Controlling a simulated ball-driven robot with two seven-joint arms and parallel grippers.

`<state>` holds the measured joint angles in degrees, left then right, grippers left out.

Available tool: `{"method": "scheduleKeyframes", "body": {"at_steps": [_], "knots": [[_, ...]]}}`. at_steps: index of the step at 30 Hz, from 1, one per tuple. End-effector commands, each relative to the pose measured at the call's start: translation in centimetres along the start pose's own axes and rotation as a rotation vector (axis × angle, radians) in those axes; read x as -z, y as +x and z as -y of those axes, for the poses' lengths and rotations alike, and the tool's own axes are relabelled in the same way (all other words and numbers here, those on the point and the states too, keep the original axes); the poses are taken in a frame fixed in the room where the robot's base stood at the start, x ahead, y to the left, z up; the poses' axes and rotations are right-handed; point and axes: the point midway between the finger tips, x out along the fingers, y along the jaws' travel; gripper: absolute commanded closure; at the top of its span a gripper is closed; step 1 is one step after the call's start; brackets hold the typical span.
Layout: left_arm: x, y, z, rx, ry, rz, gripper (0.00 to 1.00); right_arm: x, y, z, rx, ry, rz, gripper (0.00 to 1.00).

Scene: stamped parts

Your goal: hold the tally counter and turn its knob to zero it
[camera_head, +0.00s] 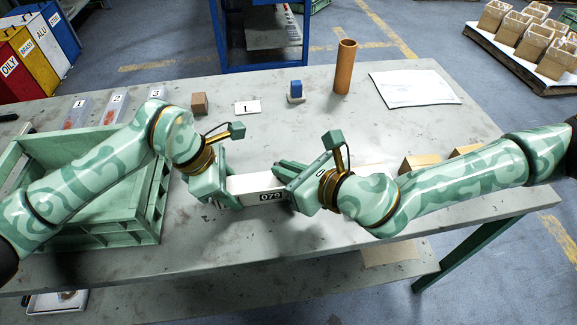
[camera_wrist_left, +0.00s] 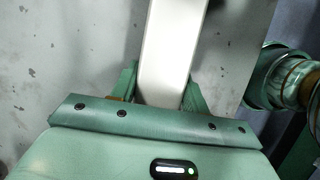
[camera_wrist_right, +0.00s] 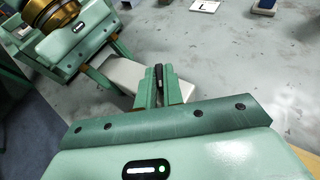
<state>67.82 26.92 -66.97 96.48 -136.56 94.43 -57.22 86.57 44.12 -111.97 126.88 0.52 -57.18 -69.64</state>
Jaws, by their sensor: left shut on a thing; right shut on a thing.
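The tally counter (camera_head: 255,186) is a white box with "079" on its front face. It is between my two grippers above the grey table. My left gripper (camera_head: 232,190) is shut on its left end; in the left wrist view the white body (camera_wrist_left: 172,50) runs between the fingers (camera_wrist_left: 160,90). My right gripper (camera_head: 285,182) is at the counter's right end. In the right wrist view its fingers (camera_wrist_right: 160,85) are shut on a small dark knob (camera_wrist_right: 158,76), with the white counter body (camera_wrist_right: 120,75) beside it. The knob is hidden in the head view.
A green crate (camera_head: 100,235) stands at the left under my left arm. Behind are a brown block (camera_head: 199,103), an "L" card (camera_head: 248,107), a blue-topped stamp (camera_head: 296,90), an orange tube (camera_head: 345,66) and a paper sheet (camera_head: 414,88). Cardboard pieces (camera_head: 420,162) lie near my right arm.

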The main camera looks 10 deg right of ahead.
Motion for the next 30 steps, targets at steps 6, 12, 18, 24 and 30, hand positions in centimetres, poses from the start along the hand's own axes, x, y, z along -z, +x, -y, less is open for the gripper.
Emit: {"method": "scheduleKeyframes", "body": {"at_steps": [6, 12, 18, 24, 30], "knots": [[-0.05, 0.20, 0.15, 0.004, 0.003, 0.000, 0.86, 0.07, 0.09, -0.82, 0.178, 0.084, -0.001, 1.00], [-0.08, 0.20, 0.17, 0.004, 0.004, 0.001, 0.86, -0.02, 0.21, -1.08, 0.354, 0.158, 0.000, 1.00], [-0.11, 0.21, 0.20, 0.005, 0.005, 0.001, 0.86, -0.10, 0.34, -1.26, 0.532, 0.230, 0.000, 1.00], [-0.12, 0.21, 0.23, 0.006, 0.005, 0.001, 0.86, -0.23, 0.50, -1.35, 0.705, 0.302, 0.001, 1.00], [-0.11, 0.22, 0.26, 0.007, 0.006, 0.001, 0.86, -0.40, 0.64, -1.35, 0.855, 0.360, 0.003, 1.00]]}}
